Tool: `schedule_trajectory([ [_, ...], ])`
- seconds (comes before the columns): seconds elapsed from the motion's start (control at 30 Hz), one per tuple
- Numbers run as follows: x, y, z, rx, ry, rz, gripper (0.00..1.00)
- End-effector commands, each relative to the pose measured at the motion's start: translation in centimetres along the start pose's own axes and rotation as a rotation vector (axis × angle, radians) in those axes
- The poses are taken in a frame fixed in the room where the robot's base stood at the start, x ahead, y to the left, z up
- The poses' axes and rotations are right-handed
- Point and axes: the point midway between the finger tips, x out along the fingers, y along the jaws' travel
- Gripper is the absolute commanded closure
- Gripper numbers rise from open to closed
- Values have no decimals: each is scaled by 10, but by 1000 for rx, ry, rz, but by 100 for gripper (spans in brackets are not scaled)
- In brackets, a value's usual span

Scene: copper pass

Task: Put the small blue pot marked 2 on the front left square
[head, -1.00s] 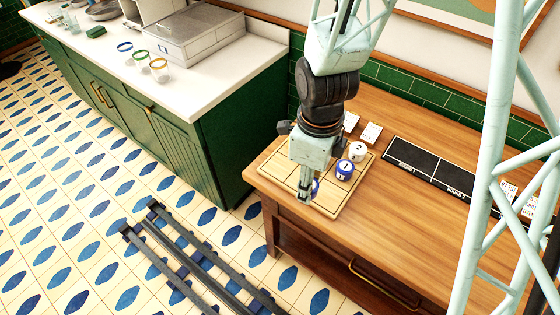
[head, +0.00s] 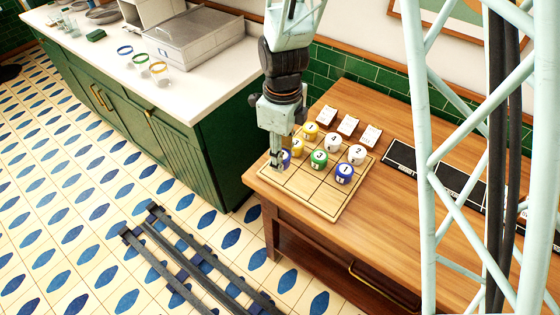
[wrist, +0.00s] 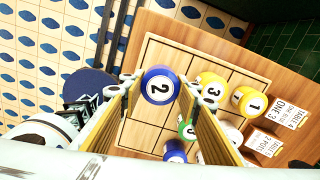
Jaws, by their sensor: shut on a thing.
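The small blue pot marked 2 (wrist: 160,86) sits between the two fingers of my gripper (wrist: 161,92) in the wrist view, its white number face toward the camera. In the head view my gripper (head: 278,164) points down at the left corner of the wooden board (head: 311,192), and the blue pot (head: 287,157) is partly hidden by the fingers. My gripper is shut on this pot. I cannot tell whether the pot touches the board. The squares along the board's front edge look bare.
Close by stand yellow pots (head: 310,130) (head: 297,148), a green pot (head: 319,158), white pots (head: 333,141) (head: 357,154) and a blue pot marked 1 (head: 344,173). Cards (head: 348,125) stand behind the board. A black strip (head: 440,175) lies to the right on the table.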

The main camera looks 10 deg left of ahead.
Motion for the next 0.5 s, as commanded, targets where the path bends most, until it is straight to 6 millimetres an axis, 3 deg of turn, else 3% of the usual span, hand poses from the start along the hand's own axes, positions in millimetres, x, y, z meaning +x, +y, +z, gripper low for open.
schedule_trajectory([
  [0.5,1,-4,6,0,0,0,82],
])
